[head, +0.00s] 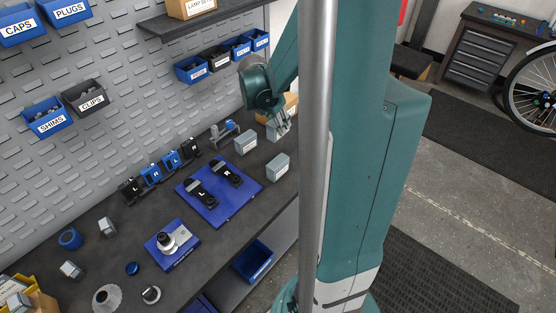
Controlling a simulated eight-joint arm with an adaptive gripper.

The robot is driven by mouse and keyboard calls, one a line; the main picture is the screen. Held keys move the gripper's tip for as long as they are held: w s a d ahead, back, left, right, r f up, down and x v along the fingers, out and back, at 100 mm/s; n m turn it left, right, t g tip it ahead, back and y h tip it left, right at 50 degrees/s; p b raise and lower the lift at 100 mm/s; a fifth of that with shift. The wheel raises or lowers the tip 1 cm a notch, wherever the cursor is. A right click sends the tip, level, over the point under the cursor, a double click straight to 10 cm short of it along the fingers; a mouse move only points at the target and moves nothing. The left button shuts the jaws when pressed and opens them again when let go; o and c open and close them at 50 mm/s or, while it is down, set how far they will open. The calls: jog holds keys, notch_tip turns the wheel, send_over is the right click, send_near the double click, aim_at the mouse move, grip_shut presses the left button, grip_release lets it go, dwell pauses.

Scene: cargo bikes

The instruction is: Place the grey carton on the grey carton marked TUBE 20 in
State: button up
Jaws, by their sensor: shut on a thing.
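My gripper (280,124) hangs at the far right end of the dark workbench, pointing down. It is shut on a grey carton (273,132), which is small in view and partly hidden by the fingers. Two more grey cartons stand on the bench close by: one (246,142) to the left of the gripper and one (278,166) just below it in the picture, near the bench's front edge. Their print is too small to read, so I cannot tell which is marked TUBE 20 in. I cannot tell whether the held carton touches anything beneath it.
A blue mat (240,198) with black parts lies left of the cartons. A small stand (223,131) is behind them, and a cardboard box (291,106) is behind my gripper. Blue bins (192,70) hang on the pegboard above. My column hides the bench's right end.

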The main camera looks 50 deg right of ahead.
notch_tip(320, 180, up, 3)
jog(key=p, duration=0.1)
send_over(278, 161)
jog(key=shift+s, duration=0.1)
jog(key=shift+f, duration=0.15)
jog(key=shift+f, duration=2.8)
jog(key=shift+f+b, duration=0.3)
jog(key=shift+f, duration=1.8)
jog(key=shift+f, duration=0.15)
jog(key=o, duration=1)
jog(key=shift+c, duration=0.2)
